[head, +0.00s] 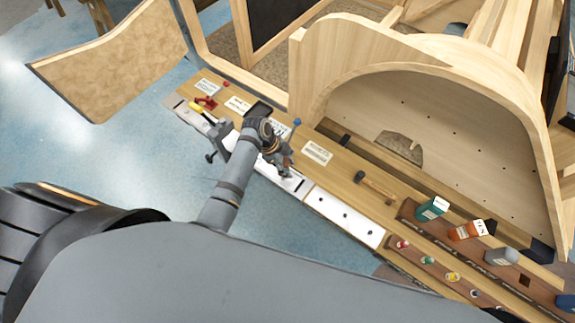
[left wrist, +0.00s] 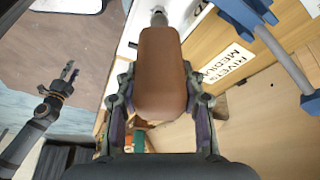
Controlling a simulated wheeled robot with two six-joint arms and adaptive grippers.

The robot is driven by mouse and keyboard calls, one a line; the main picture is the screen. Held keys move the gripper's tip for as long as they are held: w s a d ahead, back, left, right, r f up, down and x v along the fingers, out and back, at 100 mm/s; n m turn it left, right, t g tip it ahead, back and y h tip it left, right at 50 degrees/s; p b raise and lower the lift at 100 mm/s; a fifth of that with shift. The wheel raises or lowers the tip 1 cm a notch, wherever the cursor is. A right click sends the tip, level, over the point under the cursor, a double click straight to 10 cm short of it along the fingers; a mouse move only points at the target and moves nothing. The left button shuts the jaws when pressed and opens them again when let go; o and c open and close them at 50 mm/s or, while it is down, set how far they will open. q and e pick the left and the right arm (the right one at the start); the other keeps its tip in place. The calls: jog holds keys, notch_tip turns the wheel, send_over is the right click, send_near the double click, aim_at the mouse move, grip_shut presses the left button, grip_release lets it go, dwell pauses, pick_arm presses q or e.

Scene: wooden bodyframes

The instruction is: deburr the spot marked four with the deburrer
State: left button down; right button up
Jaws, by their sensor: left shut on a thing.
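My left gripper (left wrist: 160,110) is shut on the brown handle of the deburrer (left wrist: 163,75). The metal tip (left wrist: 158,18) of the deburrer points away from the gripper, toward a white surface. In the head view my left gripper (head: 278,155) is over the wooden bench, beside the white strip (head: 344,217); the deburrer is hard to make out there. No mark four can be read in either view.
Bottles (head: 432,208) and coloured cups (head: 427,260) stand at the bench's right end. A hammer-like tool (head: 375,187) lies on it. A clamp (head: 217,140) sits on the front edge. A wooden arch (head: 440,110) rises behind.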

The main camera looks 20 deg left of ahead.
pick_arm(q)
jog(key=shift+f, duration=0.2)
dwell(0.3)
jog(key=shift+r+n+t+p, duration=0.25)
jog(key=shift+n+t+p, duration=0.15)
jog(key=shift+n+p, duration=0.55)
jog(key=shift+n+t+p, duration=0.3)
jog(key=shift+n+p, duration=0.5)
jog(key=shift+n, duration=0.05)
jog(key=shift+f+n+t+y+p, duration=0.15)
jog(key=shift+n+t+y+p, duration=0.2)
jog(key=shift+n+p, duration=0.5)
jog(key=shift+f+n, duration=0.1)
jog(key=shift+n, duration=0.25)
jog(key=shift+s+f, duration=0.1)
jog(key=shift+f, duration=0.1)
